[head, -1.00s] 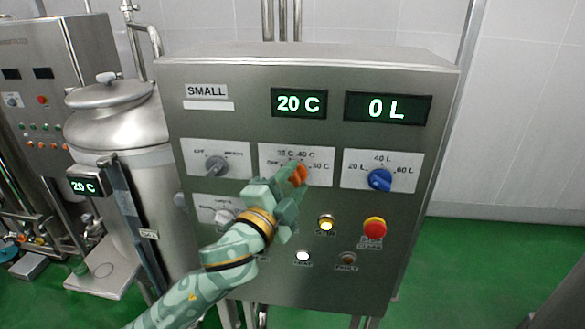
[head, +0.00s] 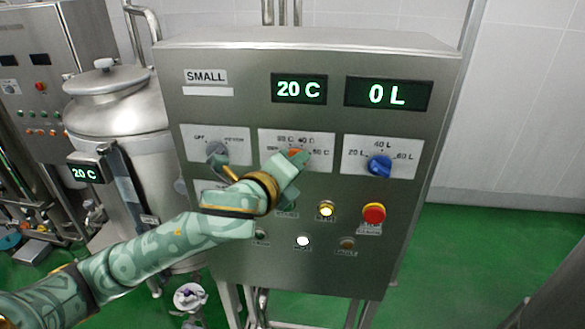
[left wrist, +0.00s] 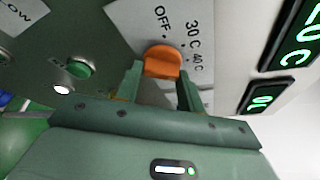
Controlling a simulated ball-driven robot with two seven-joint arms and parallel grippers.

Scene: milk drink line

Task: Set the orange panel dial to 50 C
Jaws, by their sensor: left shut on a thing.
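The orange dial (head: 295,153) sits on a white plate with OFF, 30 C, 40 C and 50 C marks, in the upper middle of the steel panel (head: 335,275). My left gripper (head: 292,163) reaches it from the lower left and covers much of it. In the left wrist view the orange dial (left wrist: 162,62) lies between the two fingers of my left gripper (left wrist: 161,80), which is shut on it. Which mark the dial points to is hard to tell. The green temperature display (head: 299,89) reads 20 C. My right gripper is not in view.
The blue dial (head: 380,167) is right of the orange one, and a grey dial (head: 217,150) is left. A volume display (head: 388,94) reads 0 L. Below are a lit yellow button (head: 326,209) and a red stop button (head: 374,213). A steel tank (head: 118,105) stands left.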

